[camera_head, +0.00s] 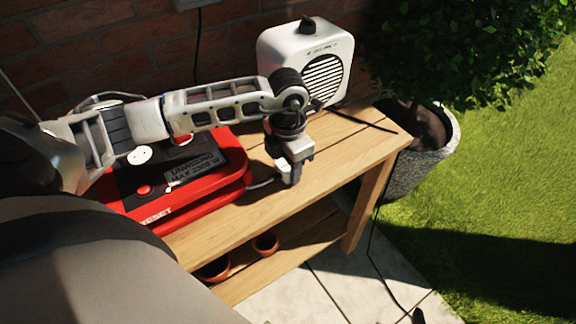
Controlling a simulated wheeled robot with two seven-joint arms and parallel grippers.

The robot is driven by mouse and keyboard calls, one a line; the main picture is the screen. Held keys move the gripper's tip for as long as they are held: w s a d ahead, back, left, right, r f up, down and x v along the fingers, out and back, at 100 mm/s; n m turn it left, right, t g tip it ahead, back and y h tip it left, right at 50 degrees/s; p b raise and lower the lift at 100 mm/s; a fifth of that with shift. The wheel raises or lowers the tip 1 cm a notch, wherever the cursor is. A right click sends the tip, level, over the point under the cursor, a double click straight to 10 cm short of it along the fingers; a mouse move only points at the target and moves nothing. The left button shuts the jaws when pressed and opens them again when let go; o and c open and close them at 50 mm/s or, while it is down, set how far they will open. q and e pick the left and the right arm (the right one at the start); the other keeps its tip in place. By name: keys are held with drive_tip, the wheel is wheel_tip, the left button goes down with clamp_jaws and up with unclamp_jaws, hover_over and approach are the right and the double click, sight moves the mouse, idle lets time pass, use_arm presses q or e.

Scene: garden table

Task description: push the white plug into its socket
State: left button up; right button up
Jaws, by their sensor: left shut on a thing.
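My left gripper (289,172) points down over the front part of the wooden table, just right of the red power unit (236,150). It is shut on the white plug, which is mostly hidden by the fingers. A pale cable (263,183) runs from the fingertips toward the red unit's right side. The red unit has a dark top with a label, a red button (143,190) and a white disc (140,155). I cannot make out the socket clearly; my left arm covers part of the unit. My right gripper is not in view.
The wooden table (335,150) is bare right of my gripper. Terracotta pots (265,243) sit on the lower shelf. A grey planter (430,160) stands at right.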

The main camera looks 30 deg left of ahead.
use_arm(q)
drive_tip(key=shift+r, duration=0.45)
wheel_tip(320, 180, up, 2)
drive_tip(key=shift+r+b, duration=0.15)
drive_tip(key=shift+b, duration=0.15)
drive_tip(key=s+d+r, duration=0.1)
drive_tip(key=s+r, duration=0.8)
drive_tip(key=s, duration=0.5)
drive_tip(key=shift+d+r+b, duration=0.3)
drive_tip(key=shift+d+r, duration=0.05)
drive_tip(key=shift+r, duration=0.05)
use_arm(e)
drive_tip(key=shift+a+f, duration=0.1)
